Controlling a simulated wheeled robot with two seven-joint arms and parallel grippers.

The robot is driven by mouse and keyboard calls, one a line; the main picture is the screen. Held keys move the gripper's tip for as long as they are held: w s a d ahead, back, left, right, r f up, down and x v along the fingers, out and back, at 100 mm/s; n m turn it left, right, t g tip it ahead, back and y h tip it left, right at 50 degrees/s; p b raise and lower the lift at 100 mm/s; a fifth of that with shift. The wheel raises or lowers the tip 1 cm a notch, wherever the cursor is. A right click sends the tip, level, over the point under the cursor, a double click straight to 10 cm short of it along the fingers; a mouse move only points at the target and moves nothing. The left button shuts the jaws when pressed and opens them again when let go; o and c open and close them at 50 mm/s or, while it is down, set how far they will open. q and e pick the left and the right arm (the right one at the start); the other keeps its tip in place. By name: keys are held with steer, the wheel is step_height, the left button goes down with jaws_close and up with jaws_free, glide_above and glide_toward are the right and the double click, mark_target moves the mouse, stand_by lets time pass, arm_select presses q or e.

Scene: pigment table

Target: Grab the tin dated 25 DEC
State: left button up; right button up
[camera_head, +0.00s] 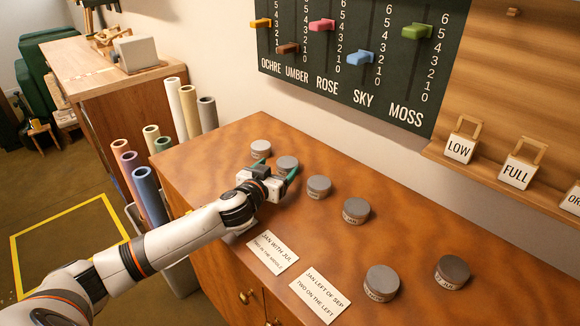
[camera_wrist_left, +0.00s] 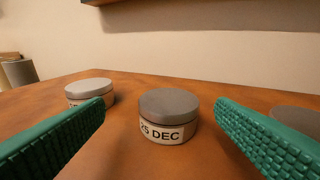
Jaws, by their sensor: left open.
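The tin labelled 25 DEC (camera_wrist_left: 168,104) is a round grey-lidded tin with a white label, upright in the middle of the left wrist view. In the head view, the tin just ahead of my gripper (camera_head: 287,161) appears to be the same one; its label is hidden there. My left gripper (camera_head: 277,170) has green ribbed fingers and is open and empty. In the left wrist view its fingers (camera_wrist_left: 160,105) stand left and right of the tin, with gaps on both sides. My right gripper is not in view.
A neighbouring tin (camera_head: 260,148) stands left of the dated tin, and another tin (camera_head: 318,186) stands right of it, close by. Further tins (camera_head: 356,211) (camera_head: 381,283) (camera_head: 452,272) stand along the wooden table (camera_head: 420,235). Two cards (camera_head: 272,252) (camera_head: 320,295) lie near the front edge.

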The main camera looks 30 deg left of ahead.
mark_target(290, 161)
arm_select(q)
steer(key=w, duration=0.2)
steer(key=w+f, duration=0.1)
steer(key=w, duration=0.4)
steer(key=shift+w+d+f, duration=0.1)
steer(key=shift+d+f, duration=0.15)
steer(key=shift+f, duration=0.15)
